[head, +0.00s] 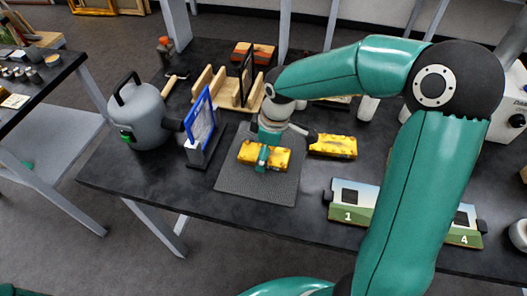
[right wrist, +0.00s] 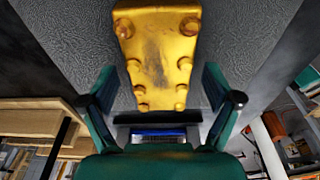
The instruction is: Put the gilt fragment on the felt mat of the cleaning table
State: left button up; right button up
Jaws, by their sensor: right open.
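A gilt fragment (head: 280,158), gold with round knobs, lies on the dark grey felt mat (head: 240,187) on the table. My right gripper (head: 263,159) is over the fragment from above, with a teal finger in front of its middle. In the right wrist view the fragment (right wrist: 155,55) shows against the mat (right wrist: 235,45). The open fingers (right wrist: 160,100) stand on either side of its near end, with a visible gap at each side. My left gripper is not in view.
A similar yellow-gold piece (head: 333,146) lies right of the mat. A blue-framed stand (head: 200,125) and a grey canister (head: 142,115) are on the left. A wooden rack (head: 213,88) stands behind. A numbered picture panel (head: 357,196) is at the front right.

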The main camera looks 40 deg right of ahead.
aim_at(272, 155)
jog(key=shift+r, duration=0.1)
notch_tip(272, 155, up, 12)
jog(key=s+d, duration=0.1)
jog(key=shift+s+p, duration=0.2)
jog(key=shift+p, duration=0.15)
jog(key=shift+d, duration=0.1)
dwell(0.3)
